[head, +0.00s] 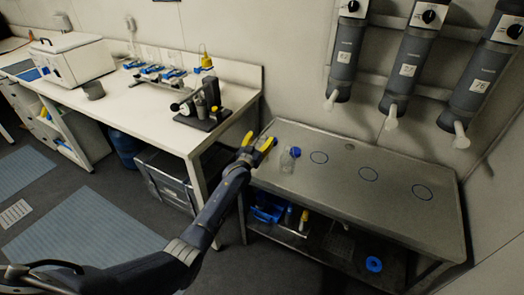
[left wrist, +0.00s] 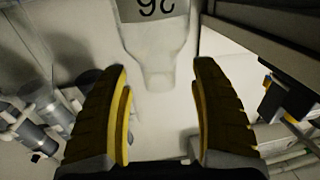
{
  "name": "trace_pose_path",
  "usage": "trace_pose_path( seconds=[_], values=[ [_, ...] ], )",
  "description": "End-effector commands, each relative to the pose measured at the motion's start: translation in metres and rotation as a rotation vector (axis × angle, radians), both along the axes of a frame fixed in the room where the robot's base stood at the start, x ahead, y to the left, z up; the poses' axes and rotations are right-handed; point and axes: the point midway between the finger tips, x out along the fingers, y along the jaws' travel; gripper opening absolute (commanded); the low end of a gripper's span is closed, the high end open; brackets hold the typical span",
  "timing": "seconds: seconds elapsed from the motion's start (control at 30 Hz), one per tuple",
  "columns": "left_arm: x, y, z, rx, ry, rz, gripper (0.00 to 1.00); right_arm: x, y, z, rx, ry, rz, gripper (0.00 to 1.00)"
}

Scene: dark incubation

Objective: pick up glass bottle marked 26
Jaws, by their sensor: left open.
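A clear glass bottle (head: 288,162) stands on the left part of the steel table, with a blue cap (head: 297,152) at its top right; I cannot tell whether the cap is on it. In the left wrist view a glass bottle (left wrist: 157,45) appears upside down, neck towards me, its grey label reading 26 inverted. My left gripper (head: 258,142) is open and empty, just left of the bottle in the head view. In the left wrist view its fingers (left wrist: 162,112) flank the space before the neck, apart from it. My right gripper is not in view.
The steel table (head: 345,190) has several dark rings; its right side is clear. Grey dispensers (head: 404,72) with white nozzles hang on the wall above. A white bench (head: 135,105) with a black instrument (head: 205,108) stands at left. A lower shelf holds a blue bin (head: 266,212).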

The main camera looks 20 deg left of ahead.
Motion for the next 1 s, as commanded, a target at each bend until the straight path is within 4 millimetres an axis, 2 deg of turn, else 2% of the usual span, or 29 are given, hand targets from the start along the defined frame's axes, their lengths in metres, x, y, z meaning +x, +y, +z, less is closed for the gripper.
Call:
trace_pose_path(
  seconds=[0.2,0.6,1.0],
  values=[
    [0.016,-0.002,0.000,-0.001,0.000,-0.001,0.63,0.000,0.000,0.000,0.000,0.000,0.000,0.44],
    [0.019,-0.002,0.000,-0.001,0.000,0.000,0.62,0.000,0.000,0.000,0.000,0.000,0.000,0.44],
    [0.019,-0.002,0.000,-0.001,0.000,0.000,0.16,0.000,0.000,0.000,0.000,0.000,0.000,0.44]
  ],
)
